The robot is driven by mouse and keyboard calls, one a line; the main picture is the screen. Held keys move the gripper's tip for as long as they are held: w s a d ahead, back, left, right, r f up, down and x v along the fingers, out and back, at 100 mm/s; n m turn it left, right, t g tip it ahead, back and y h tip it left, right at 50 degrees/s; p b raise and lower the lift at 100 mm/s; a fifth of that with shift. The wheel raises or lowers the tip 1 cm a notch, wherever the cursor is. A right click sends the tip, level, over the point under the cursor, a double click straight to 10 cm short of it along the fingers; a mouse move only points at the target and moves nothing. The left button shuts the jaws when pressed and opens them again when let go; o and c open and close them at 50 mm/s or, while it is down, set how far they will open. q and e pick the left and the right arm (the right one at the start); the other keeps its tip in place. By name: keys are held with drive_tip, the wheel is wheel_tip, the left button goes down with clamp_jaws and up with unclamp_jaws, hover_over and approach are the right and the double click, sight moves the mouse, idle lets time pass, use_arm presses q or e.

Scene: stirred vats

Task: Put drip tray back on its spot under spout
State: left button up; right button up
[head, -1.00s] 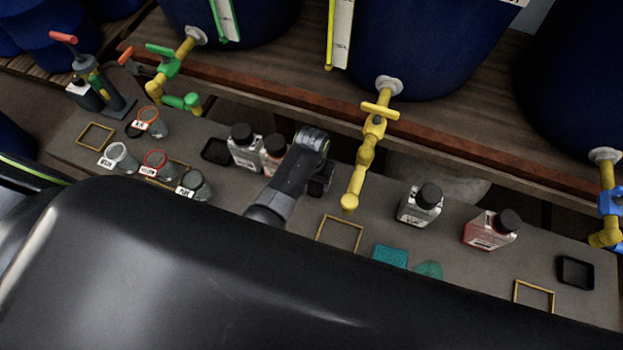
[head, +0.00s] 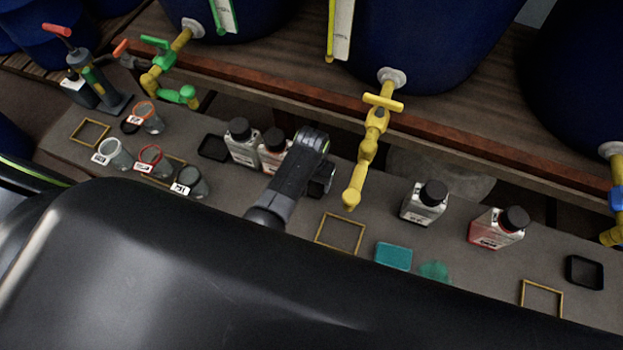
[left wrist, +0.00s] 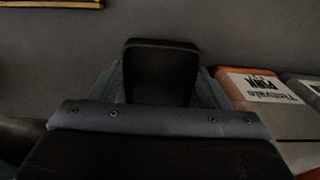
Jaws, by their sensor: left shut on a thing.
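My left gripper (head: 316,168) is shut on a black drip tray (head: 322,184), partly hidden by the gripper in the head view. In the left wrist view the black tray (left wrist: 162,68) stands between the two fingers (left wrist: 160,88). A yellow spout (head: 352,195) hangs from the middle vat's tap, right of the gripper. An empty yellow square outline (head: 341,250) lies on the bench, below and slightly left of the spout tip in the picture. The tray is up and left of this outline. My right gripper is not in view.
White-labelled bottles (head: 241,148) stand close left of the gripper; one bottle (left wrist: 265,90) is right of the tray in the wrist view. More bottles (head: 424,205), a teal sponge (head: 394,256), cups (head: 117,156) and other black trays (head: 584,272) stand along the bench.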

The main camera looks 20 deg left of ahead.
sight(311, 187)
use_arm(q)
drive_tip(key=shift+f, duration=0.45)
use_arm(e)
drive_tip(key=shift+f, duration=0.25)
use_arm(q)
drive_tip(key=o, duration=1.1)
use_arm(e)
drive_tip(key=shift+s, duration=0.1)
use_arm(q)
wheel_tip(311, 187, up, 4)
drive_tip(key=p, duration=0.4)
wheel_tip(311, 187, up, 14)
drive_tip(key=p, duration=1.5)
drive_tip(key=shift+f, duration=0.25)
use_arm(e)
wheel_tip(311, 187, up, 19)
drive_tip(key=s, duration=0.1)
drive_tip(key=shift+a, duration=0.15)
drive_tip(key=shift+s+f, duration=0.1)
